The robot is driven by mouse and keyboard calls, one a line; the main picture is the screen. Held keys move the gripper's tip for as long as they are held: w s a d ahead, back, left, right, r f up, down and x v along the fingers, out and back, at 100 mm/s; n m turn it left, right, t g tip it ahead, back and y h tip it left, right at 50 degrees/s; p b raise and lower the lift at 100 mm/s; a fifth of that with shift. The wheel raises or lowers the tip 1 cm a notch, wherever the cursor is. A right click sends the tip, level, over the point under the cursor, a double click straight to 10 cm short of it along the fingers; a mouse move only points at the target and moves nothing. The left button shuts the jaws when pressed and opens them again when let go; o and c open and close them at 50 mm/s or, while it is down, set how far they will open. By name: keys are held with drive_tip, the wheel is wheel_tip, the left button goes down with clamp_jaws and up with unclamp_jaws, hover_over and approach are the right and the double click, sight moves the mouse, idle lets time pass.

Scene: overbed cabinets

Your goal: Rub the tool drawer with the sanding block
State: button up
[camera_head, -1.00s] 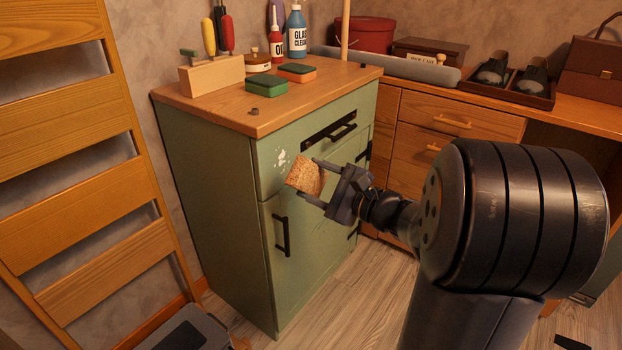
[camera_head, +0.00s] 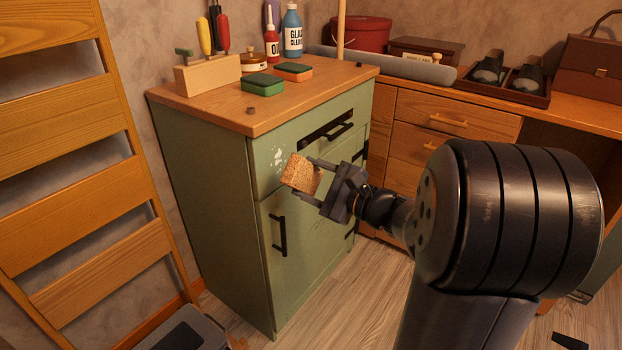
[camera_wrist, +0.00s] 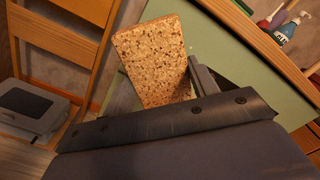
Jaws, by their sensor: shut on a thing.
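My gripper (camera_head: 313,178) is shut on a cork-brown, speckled sanding block (camera_head: 299,173), which sticks out between its fingers. The block also shows in the wrist view (camera_wrist: 155,60), tilted. The tool drawer (camera_head: 272,172) seems to be the top drawer of the green cabinet, with a black handle (camera_head: 339,132) and pale scuff marks (camera_head: 279,155) near its left end. The block is in front of the drawer's left part, just below and right of the marks. I cannot tell whether it touches the drawer. The block and gripper hide part of the drawer front.
The wooden cabinet top holds a green sponge (camera_head: 263,85), an orange-and-green sponge (camera_head: 294,71), a tool holder (camera_head: 208,75) and bottles. A wooden ladder-like frame (camera_head: 75,140) stands at left. A desk (camera_head: 460,108) is at right. A grey box (camera_head: 178,330) is on the floor.

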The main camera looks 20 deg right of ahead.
sight(271, 163)
drive_tip(key=shift+b+x, duration=0.5)
drive_tip(key=shift+x, duration=2.15)
drive_tip(key=shift+x, duration=1)
drive_tip(key=shift+d, duration=0.1)
drive_tip(key=shift+w+d, duration=0.55)
drive_tip(key=shift+d, duration=0.2)
drive_tip(key=shift+w+d, duration=0.55)
drive_tip(key=shift+d, duration=0.25)
drive_tip(key=shift+w+b, duration=0.1)
drive_tip(key=shift+b, duration=0.25)
drive_tip(key=shift+a, duration=0.15)
drive_tip(key=shift+s+a+b, duration=0.8)
drive_tip(key=shift+s+a, duration=0.45)
drive_tip(key=shift+a, duration=0.25)
